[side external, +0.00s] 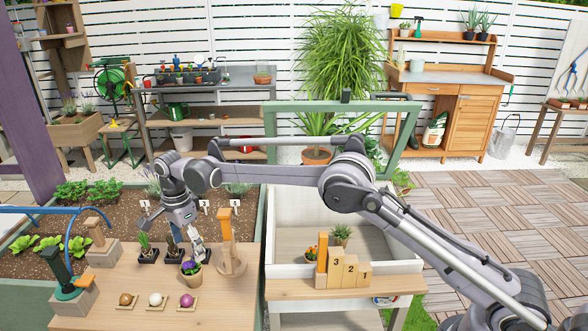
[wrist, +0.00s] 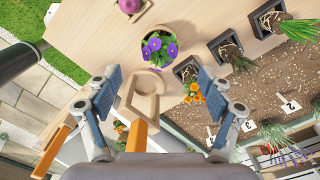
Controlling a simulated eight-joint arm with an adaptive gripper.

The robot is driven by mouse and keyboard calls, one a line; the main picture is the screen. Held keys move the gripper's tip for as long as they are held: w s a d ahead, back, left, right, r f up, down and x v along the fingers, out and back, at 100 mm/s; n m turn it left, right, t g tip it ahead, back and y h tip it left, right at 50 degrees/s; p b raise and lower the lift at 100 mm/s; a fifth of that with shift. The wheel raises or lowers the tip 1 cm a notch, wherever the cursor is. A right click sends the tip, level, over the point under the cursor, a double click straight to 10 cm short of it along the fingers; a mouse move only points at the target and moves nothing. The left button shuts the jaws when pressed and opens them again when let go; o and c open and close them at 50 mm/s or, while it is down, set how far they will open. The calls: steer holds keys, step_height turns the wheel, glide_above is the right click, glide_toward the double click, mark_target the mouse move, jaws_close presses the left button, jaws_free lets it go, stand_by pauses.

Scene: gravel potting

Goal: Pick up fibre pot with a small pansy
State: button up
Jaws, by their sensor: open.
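The fibre pot with a small pansy (side external: 191,280) stands upright on the light wooden table, with purple flowers and green leaves. In the wrist view the pot (wrist: 156,63) lies beyond the fingertips, near the top centre. My gripper (side external: 188,243) is above and just behind the pot in the side view. In the wrist view my gripper (wrist: 161,84) has its fingers wide apart with nothing between them held. The pot appears apart from both fingers.
A wooden stand with an upright post (side external: 226,245) is close right of the pot. Square black pots with plants (side external: 147,256) line the table's back edge. Numbered steps (side external: 337,271) stand right.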

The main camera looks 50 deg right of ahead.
mark_target(191, 262)
steer(key=shift+a+f, duration=0.2)
steer(key=shift+f, duration=3.95)
steer(key=c, duration=1.3)
